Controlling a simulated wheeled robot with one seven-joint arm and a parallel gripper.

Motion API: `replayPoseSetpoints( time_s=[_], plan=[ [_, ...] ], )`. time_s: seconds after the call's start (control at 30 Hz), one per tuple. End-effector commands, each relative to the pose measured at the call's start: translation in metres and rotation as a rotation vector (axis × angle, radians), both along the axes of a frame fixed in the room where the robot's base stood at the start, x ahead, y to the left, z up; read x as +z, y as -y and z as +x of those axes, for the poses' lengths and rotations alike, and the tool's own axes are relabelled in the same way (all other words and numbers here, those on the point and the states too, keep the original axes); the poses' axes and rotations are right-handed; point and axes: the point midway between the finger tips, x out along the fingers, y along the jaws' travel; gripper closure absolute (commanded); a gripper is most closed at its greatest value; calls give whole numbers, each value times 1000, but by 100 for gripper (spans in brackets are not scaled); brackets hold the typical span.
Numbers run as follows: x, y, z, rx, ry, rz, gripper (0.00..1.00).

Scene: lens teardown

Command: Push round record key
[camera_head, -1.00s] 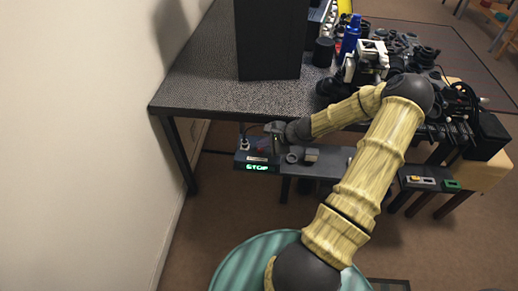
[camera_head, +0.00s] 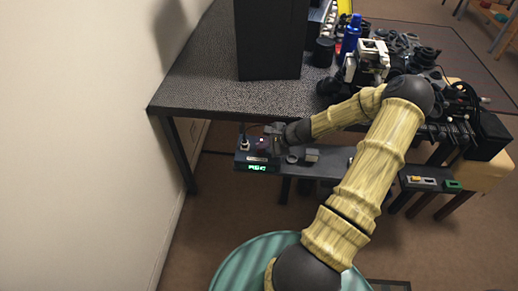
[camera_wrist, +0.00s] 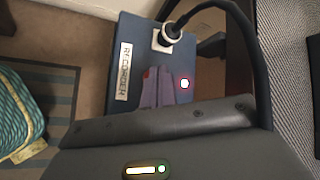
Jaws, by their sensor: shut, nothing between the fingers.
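The recorder (camera_head: 257,160) is a dark box at the left end of the narrow shelf. It also fills the upper middle of the wrist view, with a white RECORDER label (camera_wrist: 124,72). Its green display (camera_head: 257,168) appears to read REC. A small red patch, seemingly the round record key (camera_wrist: 147,73), shows at the left fingertip, mostly hidden by the fingers. A bright red-rimmed light (camera_wrist: 184,84) glows to the right of the fingers. My gripper (camera_wrist: 159,72) is shut and empty, its tips over the recorder's top; contact is unclear. It is small and dark in the head view (camera_head: 271,136).
A plug with a black cable (camera_wrist: 168,37) rises from the recorder beside my fingers. Small grey parts (camera_head: 311,154) sit on the shelf to the right. The table (camera_head: 205,85) behind holds a tall black box (camera_head: 270,40) and cluttered lens parts.

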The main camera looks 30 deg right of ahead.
Motion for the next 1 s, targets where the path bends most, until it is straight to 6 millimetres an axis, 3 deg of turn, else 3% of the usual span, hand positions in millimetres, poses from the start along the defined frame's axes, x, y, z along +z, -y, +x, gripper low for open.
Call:
replayPoseSetpoints(
  time_s=[0.33, 0.73, 1.0],
  plan=[
    [17, 0, 0, 0, -1, -1, 100],
    [19, 0, 0, 1, 0, -1, 100],
    [41, 0, 0, 1, 0, -1, 100]
  ],
)
